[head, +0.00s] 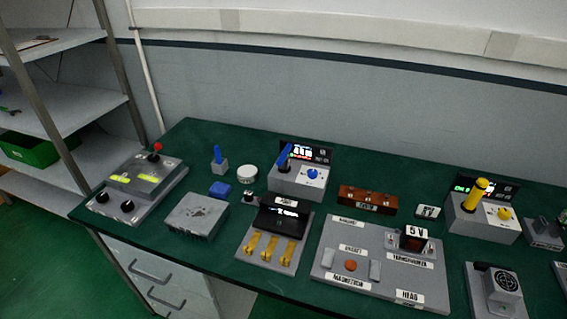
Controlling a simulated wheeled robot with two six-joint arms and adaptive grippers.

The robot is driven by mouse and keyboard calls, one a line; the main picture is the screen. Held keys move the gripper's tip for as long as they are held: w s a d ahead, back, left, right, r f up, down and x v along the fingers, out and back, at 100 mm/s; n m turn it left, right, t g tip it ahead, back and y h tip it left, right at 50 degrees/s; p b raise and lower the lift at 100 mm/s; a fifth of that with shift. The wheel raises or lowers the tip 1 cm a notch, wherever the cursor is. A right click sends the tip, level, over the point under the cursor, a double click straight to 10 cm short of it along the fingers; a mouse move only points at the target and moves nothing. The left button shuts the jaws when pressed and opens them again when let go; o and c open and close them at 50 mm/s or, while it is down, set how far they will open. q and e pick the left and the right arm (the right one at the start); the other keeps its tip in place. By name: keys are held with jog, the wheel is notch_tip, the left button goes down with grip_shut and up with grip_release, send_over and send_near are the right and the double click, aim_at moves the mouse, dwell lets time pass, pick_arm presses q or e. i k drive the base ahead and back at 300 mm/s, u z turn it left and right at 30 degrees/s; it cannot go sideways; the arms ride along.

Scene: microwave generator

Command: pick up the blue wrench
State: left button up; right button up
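No blue thing here is clearly recognisable as a wrench. A short upright blue piece (217,155) stands in a small grey block at the back left of the green table; it is too small to tell whether it is a wrench. A slanted blue bar (285,155) rises from a grey box (290,183) with a blue knob (313,173) and a lit display. A blue block (220,189) lies in front of the small grey block. Neither of my grippers is in view.
The green table (200,134) also holds a grey panel with a red-topped lever (157,148), a yellow-handled unit (476,192), a labelled grey board (330,285) and a fan unit (503,288). Shelves with a green bin (30,150) stand at left. The table's back-left corner is bare.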

aim_at(282, 162)
jog(key=z, duration=0.05)
jog(key=k, duration=0.4)
jog(key=z, duration=1.15)
jog(key=i, duration=0.9)
jog(key=u, duration=0.6)
